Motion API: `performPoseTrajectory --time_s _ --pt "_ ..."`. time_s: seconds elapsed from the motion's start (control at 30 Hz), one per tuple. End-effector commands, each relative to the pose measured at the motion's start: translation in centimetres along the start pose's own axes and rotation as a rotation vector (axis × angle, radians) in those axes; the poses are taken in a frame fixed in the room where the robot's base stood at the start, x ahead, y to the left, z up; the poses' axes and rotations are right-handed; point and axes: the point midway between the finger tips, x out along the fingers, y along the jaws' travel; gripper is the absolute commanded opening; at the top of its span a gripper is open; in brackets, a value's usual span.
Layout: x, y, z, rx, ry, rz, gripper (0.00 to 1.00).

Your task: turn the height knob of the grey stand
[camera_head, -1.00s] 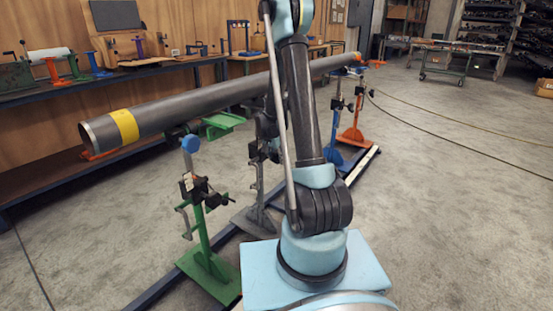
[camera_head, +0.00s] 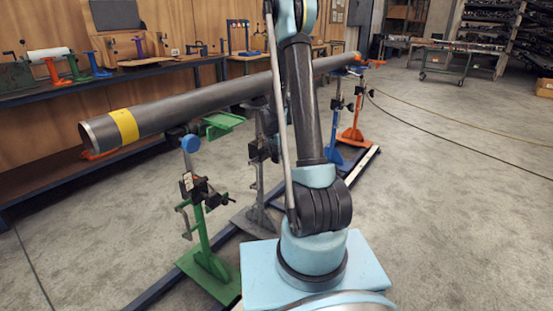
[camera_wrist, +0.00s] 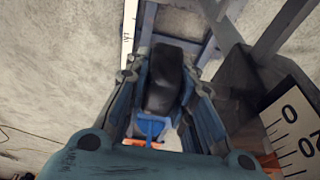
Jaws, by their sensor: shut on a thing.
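The grey stand (camera_head: 259,183) stands under the pipe, just left of my arm in the head view, with its base on the floor. In the wrist view, a dark rounded knob (camera_wrist: 163,85) sits between the two fingers of my gripper (camera_wrist: 166,98). The fingers are closed on its sides. In the head view my gripper is hidden behind my arm. The knob's far end and its join to the stand cannot be made out.
The long grey pipe (camera_head: 195,100) with a yellow band crosses above the stands. A green stand (camera_head: 204,245) is nearer, blue and orange stands (camera_head: 351,134) farther right. A white scale plate (camera_wrist: 293,130) lies close right in the wrist view. Open floor lies right.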

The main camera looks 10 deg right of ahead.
Motion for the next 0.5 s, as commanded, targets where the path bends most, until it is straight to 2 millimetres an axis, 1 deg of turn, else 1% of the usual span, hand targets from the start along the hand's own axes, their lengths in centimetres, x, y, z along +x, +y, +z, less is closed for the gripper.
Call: performPoseTrajectory --time_s 0.03,0.07,0.1,0.13,0.5 --pt "0.00 -0.06 -0.01 -0.001 0.001 -0.001 0.25" --pt "0.00 -0.07 -0.01 -0.001 0.001 -0.001 0.32" --pt "-0.01 -0.07 -0.01 -0.001 0.001 -0.001 0.41" --pt "-0.01 -0.06 -0.01 -0.001 0.001 -0.001 0.43" --pt "-0.20 -0.04 -0.02 0.000 0.001 -0.001 0.43"
